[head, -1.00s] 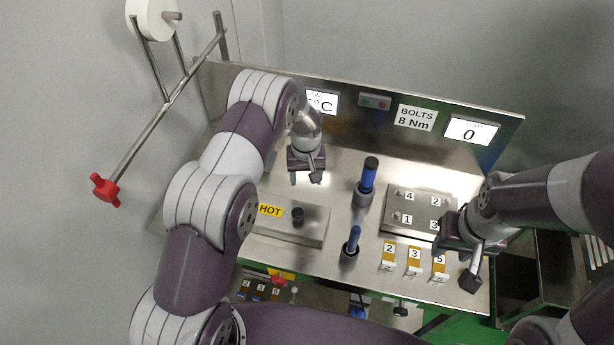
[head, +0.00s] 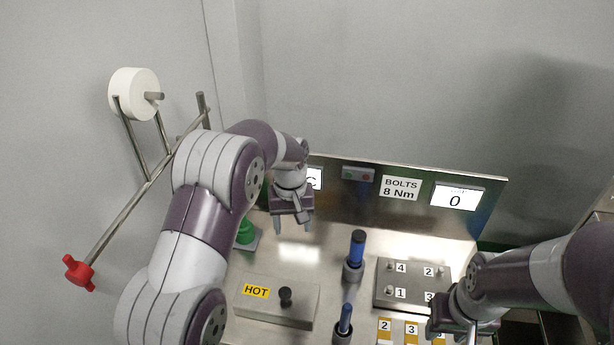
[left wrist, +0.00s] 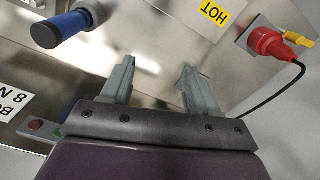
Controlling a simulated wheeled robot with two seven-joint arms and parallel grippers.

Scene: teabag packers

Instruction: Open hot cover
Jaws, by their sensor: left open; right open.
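The hot cover (head: 262,312) is a metal box lid with a yellow HOT label (head: 256,291) and a black knob (head: 285,296) on top. It lies flat on the bench at the lower middle of the head view. My left gripper (head: 293,226) is open and empty, above the bench and behind the cover, fingers pointing down. In the left wrist view the open fingers (left wrist: 152,85) have nothing between them, and the HOT label (left wrist: 214,12) shows at the top. My right gripper (head: 452,338) is at the lower right near the numbered plate; its fingers are mostly cut off.
Blue-handled tools (head: 356,249) stand upright right of the cover. A numbered bolt plate (head: 411,286) lies further right. A green object (head: 246,232) stands beside my left arm. In the left wrist view, a red plug (left wrist: 268,42) with a black cable is at the right. A back panel bounds the bench.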

